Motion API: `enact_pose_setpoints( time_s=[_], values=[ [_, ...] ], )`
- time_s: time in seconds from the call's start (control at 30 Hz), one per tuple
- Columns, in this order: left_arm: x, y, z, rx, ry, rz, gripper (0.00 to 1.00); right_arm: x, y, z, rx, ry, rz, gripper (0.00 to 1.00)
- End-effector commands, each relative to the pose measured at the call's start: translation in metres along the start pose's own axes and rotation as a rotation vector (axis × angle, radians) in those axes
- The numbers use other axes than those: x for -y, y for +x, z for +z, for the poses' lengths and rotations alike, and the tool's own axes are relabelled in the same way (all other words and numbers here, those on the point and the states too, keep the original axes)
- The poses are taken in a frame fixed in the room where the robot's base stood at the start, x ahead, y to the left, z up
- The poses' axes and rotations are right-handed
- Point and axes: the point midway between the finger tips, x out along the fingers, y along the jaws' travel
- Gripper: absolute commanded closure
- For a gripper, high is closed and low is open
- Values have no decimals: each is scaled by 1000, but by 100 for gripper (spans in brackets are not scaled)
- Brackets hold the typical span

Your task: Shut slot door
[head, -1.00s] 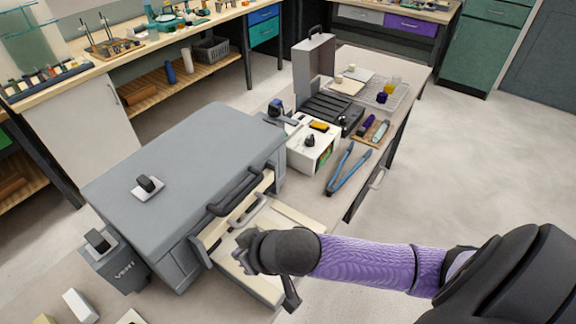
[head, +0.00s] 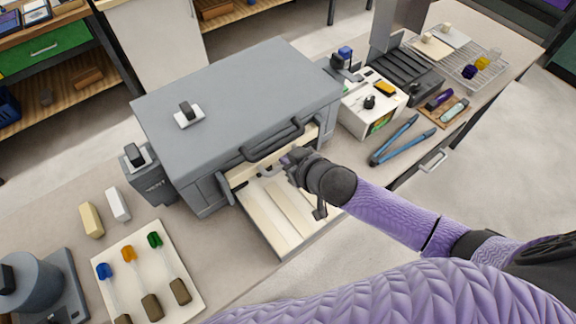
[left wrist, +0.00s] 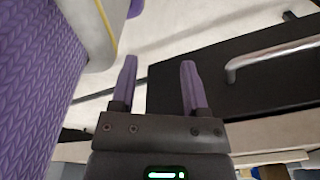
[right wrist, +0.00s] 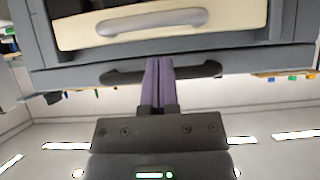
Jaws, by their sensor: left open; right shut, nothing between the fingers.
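The grey furnace (head: 240,90) stands on the bench in the head view, a dark bar handle (head: 262,147) along its front edge. Below it is the front opening. A cream-lined flap (head: 295,208), which looks like the slot door, lies lowered outward. In the right wrist view a cream panel (right wrist: 85,32) with a silver handle (right wrist: 150,22) sits in a grey frame. My right gripper (head: 287,160) is shut and empty, just in front of the opening. Its fingers (right wrist: 158,62) overlap the dark handle in view; contact is unclear. My left gripper (left wrist: 157,75) is open and empty, beside the bench.
A white control box (head: 365,112) and blue tongs (head: 402,142) lie right of the furnace. A tray of colour-tipped rods (head: 130,250) is at front left. A bench drawer handle (left wrist: 270,60) is near my left gripper. The floor at right is clear.

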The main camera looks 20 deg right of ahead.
Motion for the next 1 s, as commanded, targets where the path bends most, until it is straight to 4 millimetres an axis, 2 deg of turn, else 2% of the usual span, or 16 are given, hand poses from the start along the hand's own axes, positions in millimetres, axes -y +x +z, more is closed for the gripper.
enact_pose_setpoints(
  time_s=[0.17,0.57,0.8,1.0],
  values=[
    [-2,8,0,0,0,3,41,0,14,14,-1,2,0,100],
    [-3,9,0,-1,1,4,41,0,17,18,-1,1,0,100],
    [-3,36,4,3,6,3,41,0,41,53,1,4,1,100],
    [0,39,5,5,10,-2,41,0,45,59,0,2,0,100]
  ],
)
